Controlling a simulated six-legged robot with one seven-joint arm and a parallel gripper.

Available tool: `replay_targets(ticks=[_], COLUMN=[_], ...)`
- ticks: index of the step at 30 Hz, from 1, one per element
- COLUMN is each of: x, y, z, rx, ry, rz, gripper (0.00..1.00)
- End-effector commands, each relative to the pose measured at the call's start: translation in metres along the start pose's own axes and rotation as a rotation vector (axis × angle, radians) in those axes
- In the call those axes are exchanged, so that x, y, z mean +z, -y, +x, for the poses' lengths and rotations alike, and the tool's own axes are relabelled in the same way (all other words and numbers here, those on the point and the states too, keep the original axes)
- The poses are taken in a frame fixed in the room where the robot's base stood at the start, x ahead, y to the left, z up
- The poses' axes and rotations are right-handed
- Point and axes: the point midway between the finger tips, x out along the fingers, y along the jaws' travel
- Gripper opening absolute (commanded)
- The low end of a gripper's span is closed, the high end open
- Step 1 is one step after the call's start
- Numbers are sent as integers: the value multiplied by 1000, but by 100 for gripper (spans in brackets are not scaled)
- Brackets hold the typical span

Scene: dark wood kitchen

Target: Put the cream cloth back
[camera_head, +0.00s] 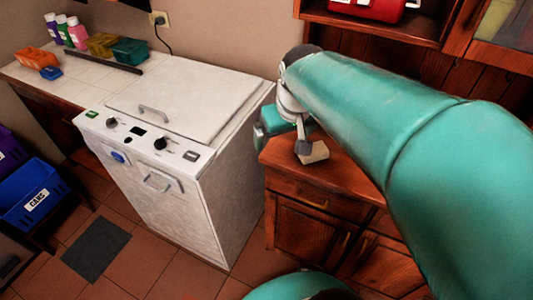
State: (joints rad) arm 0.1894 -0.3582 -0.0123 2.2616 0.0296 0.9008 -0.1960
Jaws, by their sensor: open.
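A small cream piece (316,153), which looks like the cream cloth, shows on the top of the wooden cabinet (345,168). It is close to the cabinet's front edge. My gripper (303,147) is open and points down right at the cloth. Its grey finger overlaps the cloth's left part in the picture. I cannot tell whether it touches the cloth. My large teal arm comes in from the right and hides much of the cabinet top.
A white appliance (184,95) with a lidded top and knobs stands left of the cabinet. A tiled counter (75,80) holds bottles and coloured containers. Blue (33,196) and purple (9,152) bins stand at far left. A red item (367,9) is on the upper shelf.

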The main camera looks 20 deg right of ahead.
Motion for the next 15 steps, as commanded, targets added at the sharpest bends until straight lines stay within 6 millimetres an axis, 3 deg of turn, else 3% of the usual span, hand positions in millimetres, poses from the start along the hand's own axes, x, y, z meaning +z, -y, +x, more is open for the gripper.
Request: replay_targets(ticks=[6,10,15], x=[51,73,83], y=[47,61,66], z=[-32,-38,-40], rx=[-22,-34,-41], ry=[-103,-140,-155], rz=[-14,-13,-10], gripper=[100,100,100])
